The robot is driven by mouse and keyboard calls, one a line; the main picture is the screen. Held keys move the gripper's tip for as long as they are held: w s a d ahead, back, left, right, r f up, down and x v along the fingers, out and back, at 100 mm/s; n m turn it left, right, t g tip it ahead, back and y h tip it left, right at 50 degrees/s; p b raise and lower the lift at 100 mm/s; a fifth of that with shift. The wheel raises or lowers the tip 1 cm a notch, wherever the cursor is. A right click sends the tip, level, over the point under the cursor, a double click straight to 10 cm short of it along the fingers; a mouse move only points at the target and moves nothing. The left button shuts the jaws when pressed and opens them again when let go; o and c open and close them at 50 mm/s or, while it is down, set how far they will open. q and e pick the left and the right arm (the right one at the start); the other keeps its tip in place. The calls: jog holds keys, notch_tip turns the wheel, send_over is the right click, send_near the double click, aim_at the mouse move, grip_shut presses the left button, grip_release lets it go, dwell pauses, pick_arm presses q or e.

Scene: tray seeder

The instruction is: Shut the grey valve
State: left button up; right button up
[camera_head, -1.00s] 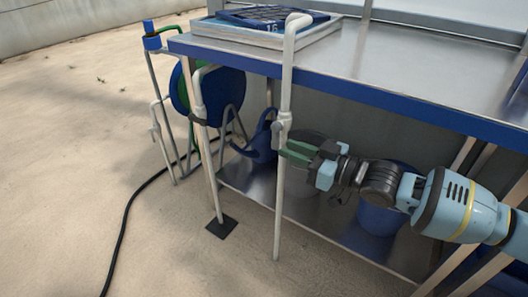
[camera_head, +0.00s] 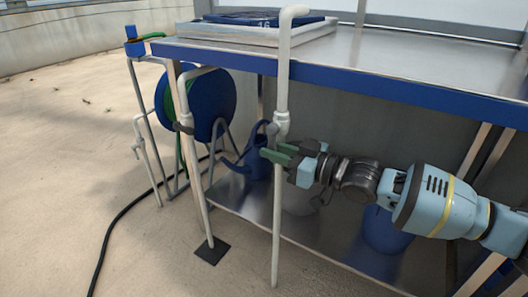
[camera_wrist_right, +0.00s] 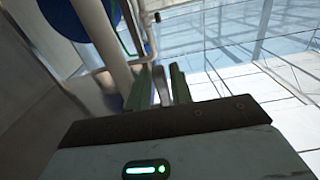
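The pipe also shows left of the fingers in the wrist view (camera_wrist_right: 103,38). My left gripper is not in view.
A metal bench with a blue edge (camera_head: 350,88) stands above my right arm. Its lower shelf holds a blue watering can (camera_head: 257,165) and buckets. A second pipe (camera_head: 199,190), a blue hose reel (camera_head: 212,103) and a black hose (camera_head: 125,208) are left. Open floor lies further left.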

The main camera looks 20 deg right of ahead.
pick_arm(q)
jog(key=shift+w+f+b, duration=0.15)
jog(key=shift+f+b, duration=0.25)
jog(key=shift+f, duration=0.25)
pick_arm(e)
jog(key=shift+x, duration=1.45)
grip_shut()
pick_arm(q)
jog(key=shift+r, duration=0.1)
